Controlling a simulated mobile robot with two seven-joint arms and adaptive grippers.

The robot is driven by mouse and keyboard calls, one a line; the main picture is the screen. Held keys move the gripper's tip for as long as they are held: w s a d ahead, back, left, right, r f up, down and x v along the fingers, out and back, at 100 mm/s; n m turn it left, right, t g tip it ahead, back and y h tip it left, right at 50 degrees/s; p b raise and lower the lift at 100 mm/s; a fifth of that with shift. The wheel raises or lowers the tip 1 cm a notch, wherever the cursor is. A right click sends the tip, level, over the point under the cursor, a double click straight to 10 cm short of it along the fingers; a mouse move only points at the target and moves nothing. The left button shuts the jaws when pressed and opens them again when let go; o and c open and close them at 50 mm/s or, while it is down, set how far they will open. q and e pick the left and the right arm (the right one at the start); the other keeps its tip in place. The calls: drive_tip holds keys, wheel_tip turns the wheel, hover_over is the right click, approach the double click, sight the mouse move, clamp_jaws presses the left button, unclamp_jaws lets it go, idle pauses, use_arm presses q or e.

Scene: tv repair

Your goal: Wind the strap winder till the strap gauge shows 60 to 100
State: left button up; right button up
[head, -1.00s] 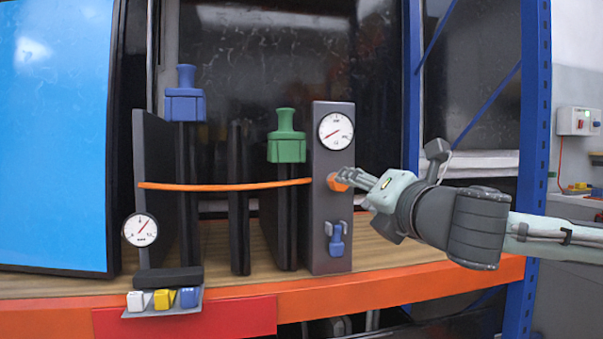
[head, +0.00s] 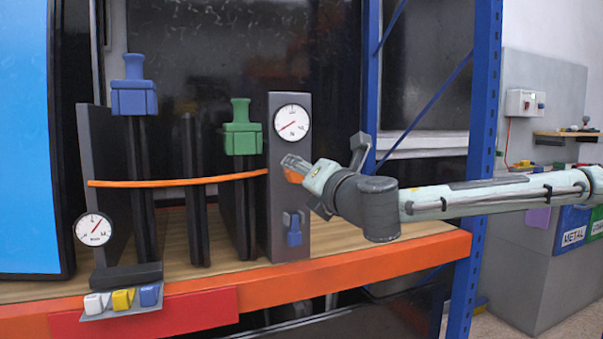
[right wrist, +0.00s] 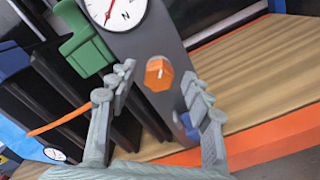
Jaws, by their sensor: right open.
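The orange strap winder knob (head: 292,176) sits on the front of a grey post (head: 288,225). It shows whole in the right wrist view (right wrist: 158,74). My right gripper (right wrist: 160,84) is open, with one finger on each side of the knob and no clear contact visible; it also shows at the post in the head view (head: 290,166). A round dial (head: 291,122) marked N is above the knob, its needle pointing to the lower left. The orange strap (head: 180,183) runs from the post to a left panel (head: 97,150), bowing slightly. My left gripper is out of view.
A second dial (head: 94,229) is on the left panel. A blue clamp (head: 134,95) and a green clamp (head: 242,138) top upright dark panels. A small blue latch (head: 293,230) is below the knob. A blue rack upright (head: 478,150) stands behind my right arm.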

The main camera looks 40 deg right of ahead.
drive_tip(key=shift+w+d, duration=0.1)
drive_tip(key=shift+w, duration=0.4)
clamp_jaws()
